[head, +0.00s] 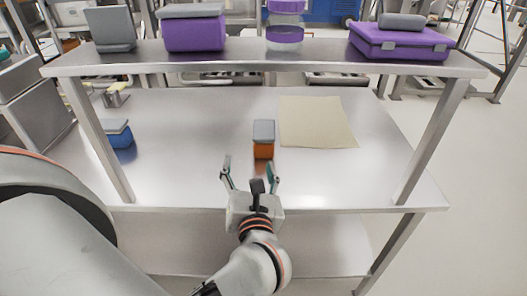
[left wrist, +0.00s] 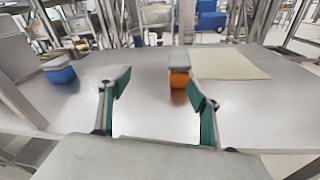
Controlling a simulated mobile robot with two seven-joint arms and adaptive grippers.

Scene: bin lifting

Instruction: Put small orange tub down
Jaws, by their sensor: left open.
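The small orange tub (head: 263,150) with a grey lid stands upright on the steel table, just left of a beige mat (head: 316,121). It also shows in the left wrist view (left wrist: 179,78), beyond the fingers and nearer the right one. My left gripper (head: 250,172) is open and empty at the near side of the table, with its fingers pointing toward the tub and apart from it. The wrist view shows nothing between the green-padded fingers (left wrist: 160,105). My right gripper is in neither view.
A blue tub (head: 119,134) with a grey lid stands at the table's left. A raised shelf (head: 260,58) spans the table, carrying purple containers, including a flat purple case (head: 400,43) at the right. Posts hold the shelf on both sides. The table right of the mat is bare.

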